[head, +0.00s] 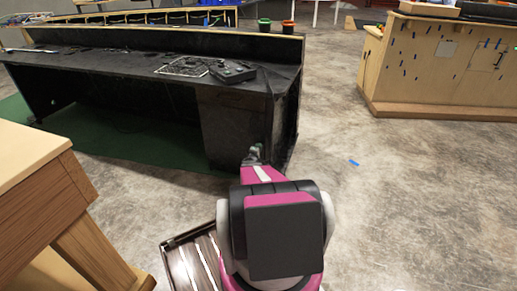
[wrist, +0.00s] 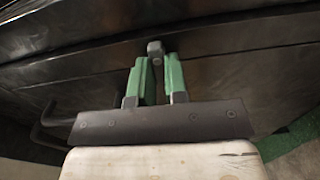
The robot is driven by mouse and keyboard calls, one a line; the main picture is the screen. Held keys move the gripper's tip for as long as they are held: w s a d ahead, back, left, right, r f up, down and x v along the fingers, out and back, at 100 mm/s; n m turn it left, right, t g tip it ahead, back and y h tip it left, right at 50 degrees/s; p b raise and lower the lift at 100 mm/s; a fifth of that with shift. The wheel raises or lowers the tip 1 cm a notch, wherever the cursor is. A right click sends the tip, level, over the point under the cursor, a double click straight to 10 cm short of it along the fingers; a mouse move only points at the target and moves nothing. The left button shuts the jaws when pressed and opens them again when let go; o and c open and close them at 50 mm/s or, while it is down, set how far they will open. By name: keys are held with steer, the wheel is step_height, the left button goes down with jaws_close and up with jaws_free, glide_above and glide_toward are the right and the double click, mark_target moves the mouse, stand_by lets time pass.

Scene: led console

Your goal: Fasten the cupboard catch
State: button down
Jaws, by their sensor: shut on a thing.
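The black cupboard (head: 230,130) is built into the right end of a long black desk. In the wrist view its dark front (wrist: 230,70) fills the upper picture, with a seam running across it. A small grey catch (wrist: 156,48) stands at that seam. My gripper (wrist: 159,66) has its two green fingers shut on the catch, one on each side of it. In the head view my gripper (head: 253,154) is at the cupboard's front near its right edge, and my arm hides its details. I cannot tell whether the catch is turned to fastened.
A black device (head: 232,72) lies on the desk top. A wooden table (head: 40,185) is close at the left. A dark slatted panel (head: 193,262) is on the floor beside my arm. A wooden counter (head: 445,65) stands at the back right. Concrete floor (head: 400,190) is free on the right.

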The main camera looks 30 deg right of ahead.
stand_by(0.4)
steer(key=shift+n, duration=0.3)
steer(key=c, duration=1.1)
jaws_free()
steer(key=shift+c, duration=0.2)
steer(key=shift+a, duration=0.1)
steer(key=v, duration=1)
steer(key=shift+s+a, duration=0.2)
steer(key=shift+s, duration=0.15)
